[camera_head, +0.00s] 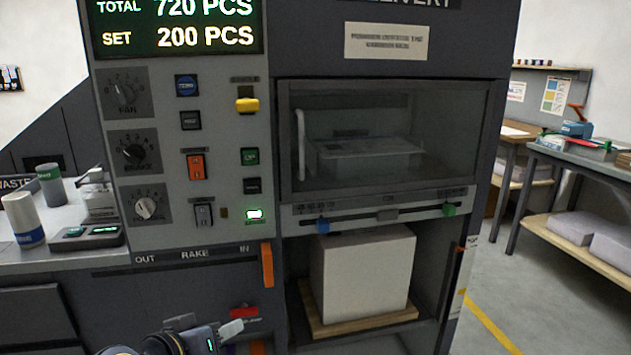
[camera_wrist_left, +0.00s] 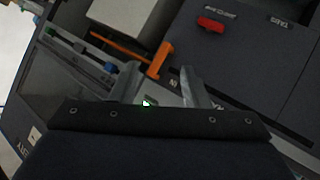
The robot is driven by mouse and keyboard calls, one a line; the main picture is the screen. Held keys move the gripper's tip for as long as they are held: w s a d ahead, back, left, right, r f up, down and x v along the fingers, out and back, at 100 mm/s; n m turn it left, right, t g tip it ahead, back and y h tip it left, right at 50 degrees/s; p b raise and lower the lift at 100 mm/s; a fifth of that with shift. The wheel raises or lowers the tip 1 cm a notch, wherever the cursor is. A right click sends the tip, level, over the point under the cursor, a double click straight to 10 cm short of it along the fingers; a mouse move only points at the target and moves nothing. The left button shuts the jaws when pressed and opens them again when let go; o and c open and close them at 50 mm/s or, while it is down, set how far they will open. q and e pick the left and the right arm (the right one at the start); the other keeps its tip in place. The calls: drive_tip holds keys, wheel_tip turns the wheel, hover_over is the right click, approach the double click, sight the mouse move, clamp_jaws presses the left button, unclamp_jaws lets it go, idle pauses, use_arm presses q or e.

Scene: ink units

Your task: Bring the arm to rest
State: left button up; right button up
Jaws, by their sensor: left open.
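My left gripper (camera_head: 235,338) is low in the head view, in front of the dark lower panel of the machine and below the orange rake handle (camera_head: 267,265). In the left wrist view its two pale fingers (camera_wrist_left: 162,92) stand apart with nothing held between them. That view is tilted, and the orange handle (camera_wrist_left: 135,54) lies beyond the fingers, with no clear contact. My right gripper is in neither view.
The machine's knob panel (camera_head: 180,150) rises above the gripper. To its right, a white paper stack (camera_head: 362,272) sits on a wooden board (camera_head: 370,323) in an open bay under a clear window (camera_head: 385,140). A counter (camera_head: 85,258) with cups stands at left. Floor is open at right.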

use_arm(q)
drive_tip(key=s+a+f+g, duration=0.2)
drive_tip(key=s+f+g, duration=0.15)
drive_tip(key=s, duration=0.65)
drive_tip(key=s+a+f+g, duration=0.2)
drive_tip(key=s+f, duration=0.2)
drive_tip(key=s, duration=0.6)
wheel_tip(320, 180, up, 18)
drive_tip(key=p, duration=1.7)
drive_tip(key=shift+s+f+y+p, duration=0.2)
drive_tip(key=shift+s+y+p, duration=0.1)
drive_tip(key=shift+y, duration=0.1)
drive_tip(key=shift+c, duration=0.3)
